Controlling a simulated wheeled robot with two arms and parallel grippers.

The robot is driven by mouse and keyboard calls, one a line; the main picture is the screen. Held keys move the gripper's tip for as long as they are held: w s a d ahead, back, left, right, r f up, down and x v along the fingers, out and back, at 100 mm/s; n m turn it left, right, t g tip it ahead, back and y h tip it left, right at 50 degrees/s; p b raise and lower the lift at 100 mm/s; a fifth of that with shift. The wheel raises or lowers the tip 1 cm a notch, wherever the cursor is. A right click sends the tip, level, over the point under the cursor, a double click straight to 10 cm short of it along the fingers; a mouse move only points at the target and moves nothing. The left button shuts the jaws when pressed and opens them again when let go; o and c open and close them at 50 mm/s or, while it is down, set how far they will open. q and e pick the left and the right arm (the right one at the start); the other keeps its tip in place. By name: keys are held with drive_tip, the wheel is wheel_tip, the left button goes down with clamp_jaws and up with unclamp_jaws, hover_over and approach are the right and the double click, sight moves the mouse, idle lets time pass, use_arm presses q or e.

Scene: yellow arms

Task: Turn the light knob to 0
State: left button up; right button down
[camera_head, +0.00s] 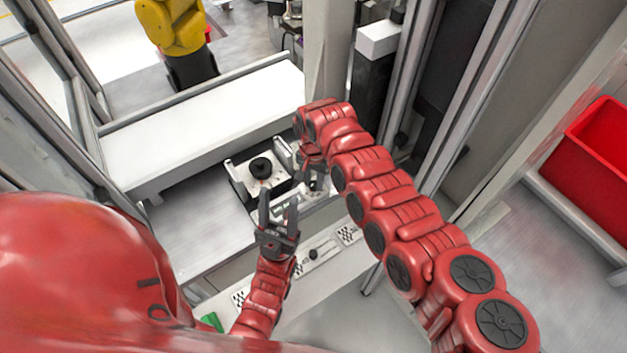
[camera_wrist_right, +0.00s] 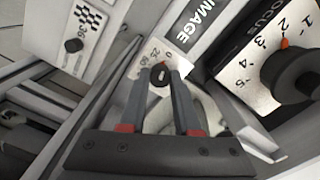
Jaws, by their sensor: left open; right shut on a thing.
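The light knob (camera_wrist_right: 159,77) is a small black knob on a white plate (camera_wrist_right: 146,55) with small printed numbers, seen in the right wrist view. Its orange pointer is at the top edge, towards the numbers; the exact value is too small to tell. My right gripper (camera_wrist_right: 158,82) has one finger on each side of the knob and is shut on it. In the head view, the right gripper (camera_head: 314,178) points down at the panel, and its fingers hide the knob. My left gripper (camera_head: 278,205) is open and empty, left of the right one, above the panel's front.
A larger black focus knob (camera_wrist_right: 296,75) on a plate numbered 1 to 5 is close to the right. Another small knob (camera_wrist_right: 73,45) is on a checkered plate at left. A white ledge (camera_head: 200,125) lies behind the panel; a red bin (camera_head: 595,150) is far right.

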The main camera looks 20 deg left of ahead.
drive_tip(key=shift+m, duration=0.8)
drive_tip(key=c, duration=0.6)
unclamp_jaws()
drive_tip(key=shift+r+b, duration=0.1)
drive_tip(key=shift+b, duration=0.25)
wheel_tip(320, 180, up, 8)
drive_tip(key=b, duration=0.3)
drive_tip(key=shift+w+r, duration=0.15)
drive_tip(key=shift+r, duration=0.05)
wheel_tip(320, 180, up, 9)
hover_over(314, 183)
drive_tip(key=shift+b, duration=0.45)
drive_tip(key=shift+f, duration=0.1)
